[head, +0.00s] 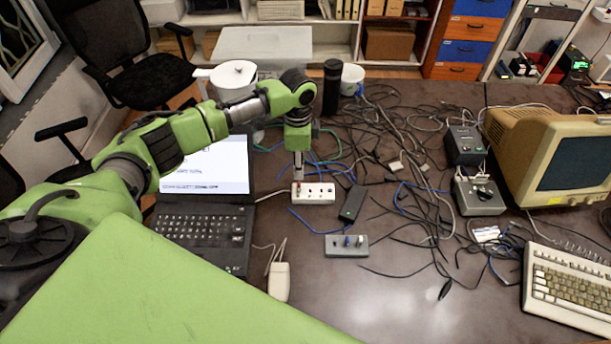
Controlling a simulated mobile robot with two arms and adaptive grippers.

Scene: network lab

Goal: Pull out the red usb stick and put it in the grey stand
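My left gripper (298,175) points straight down over the left end of a white hub or socket block (318,196) on the table. A small spot of red, likely the red usb stick (298,185), shows right at the fingertips, at the block's left end. The fingers mostly hide it, and I cannot tell whether they grip it. The grey stand (334,250) lies nearer, to the right and below the block, with a few small upright pieces in its top, some bluish. My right gripper is not in view.
An open laptop (200,222) stands left of the block, with a white mouse (279,281) in front. A black adapter (352,204) lies right of the block. Tangled cables (410,190) cover the table's middle right. A beige monitor (555,155) and keyboard (570,290) stand at the right.

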